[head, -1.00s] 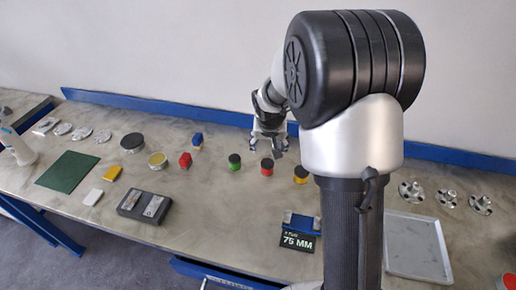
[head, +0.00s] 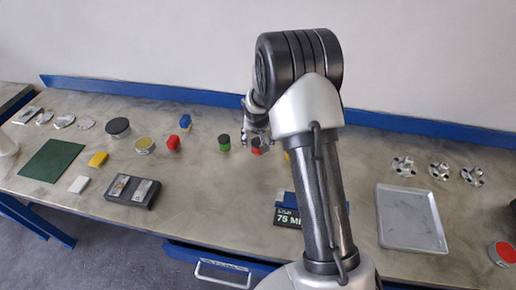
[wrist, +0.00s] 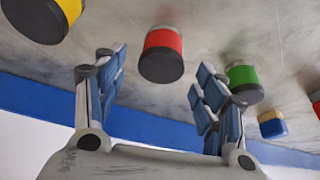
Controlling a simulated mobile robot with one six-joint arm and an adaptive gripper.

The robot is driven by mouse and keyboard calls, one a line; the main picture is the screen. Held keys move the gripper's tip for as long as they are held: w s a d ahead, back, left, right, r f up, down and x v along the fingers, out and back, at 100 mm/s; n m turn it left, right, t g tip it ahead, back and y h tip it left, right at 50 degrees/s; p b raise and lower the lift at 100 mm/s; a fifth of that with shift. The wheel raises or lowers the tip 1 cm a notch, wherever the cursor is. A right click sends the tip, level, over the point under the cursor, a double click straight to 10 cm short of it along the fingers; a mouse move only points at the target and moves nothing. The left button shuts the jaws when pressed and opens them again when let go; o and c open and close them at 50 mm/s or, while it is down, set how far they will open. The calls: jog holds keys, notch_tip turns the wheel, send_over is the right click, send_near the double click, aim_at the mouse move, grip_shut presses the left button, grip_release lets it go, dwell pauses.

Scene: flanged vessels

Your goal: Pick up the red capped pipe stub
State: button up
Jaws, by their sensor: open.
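The red capped pipe stub (head: 256,149) stands on the bench, a short red cylinder with a black cap. In the head view my gripper (head: 257,137) partly hides it. In the wrist view the red stub (wrist: 163,45) shows whole, cap toward me, beyond and between the spread fingertips. My gripper (wrist: 158,75) is open and empty, with the stub apart from both fingers. A green stub (head: 224,147) stands to the left in the head view, and a yellow stub (head: 287,156), mostly hidden by my arm, to the right.
A blue and black 75 mm sign block (head: 285,216) stands in front of the stubs. A grey tray (head: 410,190) and several metal flanges (head: 440,170) are right. A blue rail (head: 200,99) runs behind.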

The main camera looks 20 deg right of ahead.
aim_at(258, 142)
jog(key=x, duration=0.3)
jog(key=shift+a, duration=0.1)
jog(key=shift+c, duration=0.2)
jog(key=c, duration=1.4)
